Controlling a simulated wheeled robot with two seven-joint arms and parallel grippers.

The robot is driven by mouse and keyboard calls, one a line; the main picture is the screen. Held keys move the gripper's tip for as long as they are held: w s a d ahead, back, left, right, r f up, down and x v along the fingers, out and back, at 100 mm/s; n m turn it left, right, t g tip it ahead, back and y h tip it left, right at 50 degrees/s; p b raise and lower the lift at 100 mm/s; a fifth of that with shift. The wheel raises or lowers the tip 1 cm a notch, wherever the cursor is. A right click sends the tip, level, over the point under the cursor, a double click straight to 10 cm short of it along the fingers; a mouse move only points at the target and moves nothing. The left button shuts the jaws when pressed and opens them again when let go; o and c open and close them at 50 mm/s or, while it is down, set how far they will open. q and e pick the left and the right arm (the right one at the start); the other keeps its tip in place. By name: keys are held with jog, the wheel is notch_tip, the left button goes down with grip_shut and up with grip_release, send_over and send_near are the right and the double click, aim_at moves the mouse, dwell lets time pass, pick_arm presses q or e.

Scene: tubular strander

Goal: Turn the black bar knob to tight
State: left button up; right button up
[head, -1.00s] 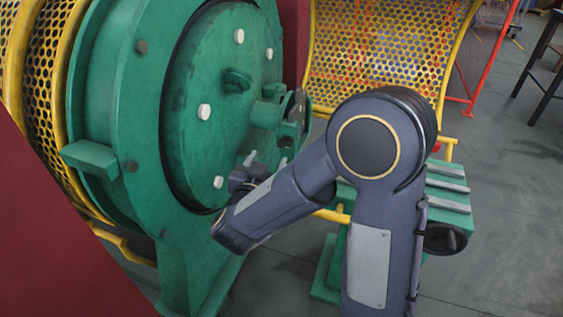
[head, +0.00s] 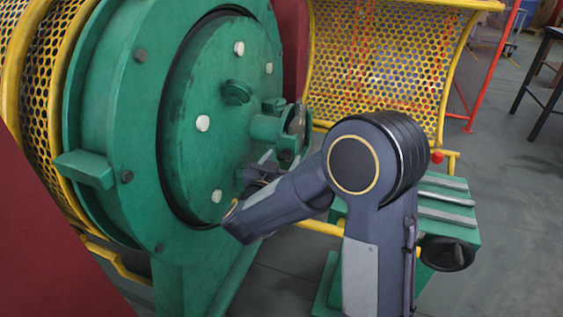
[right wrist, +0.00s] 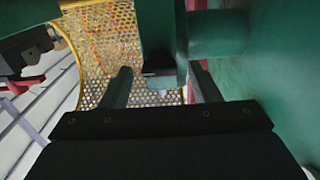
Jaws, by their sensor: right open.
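My right gripper (head: 266,160) is mostly hidden behind that forearm, near the hub of the large green disc. In the right wrist view my open right gripper (right wrist: 162,78) shows two dark fingers, with a green machine part (right wrist: 160,40) beyond and partly between them. I cannot tell whether they touch. My left gripper is out of view.
The green disc (head: 180,165) with white bolts and a projecting hub (head: 268,128) is close to my right gripper. A yellow mesh guard (head: 380,65) stands behind. A yellow bar runs low near the green box (head: 445,188).

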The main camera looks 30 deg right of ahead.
jog(key=shift+c, duration=0.4)
jog(key=c, duration=0.9)
jog(key=shift+r+n+p, duration=0.15)
jog(key=shift+n+p, duration=0.25)
jog(key=shift+p, duration=0.35)
jog(key=n+p, duration=0.5)
jog(key=p, duration=0.3)
jog(key=shift+w+a+r+p, duration=0.1)
jog(key=shift+r+p, duration=0.05)
jog(key=shift+p, duration=0.2)
jog(key=n+p, duration=0.3)
jog(key=p, duration=0.1)
jog(key=n+p, duration=0.3)
jog(key=n, duration=0.1)
jog(key=shift+f+n+p, duration=0.2)
jog(key=shift+n+p, duration=0.1)
jog(key=shift+p, duration=0.1)
jog(key=shift+f+n+p, duration=0.15)
jog(key=shift+n+p, duration=0.7)
jog(key=shift+n, duration=0.35)
jog(key=shift+f+n+p, duration=0.15)
jog(key=shift+n+p, duration=0.45)
jog(key=shift+n, duration=0.5)
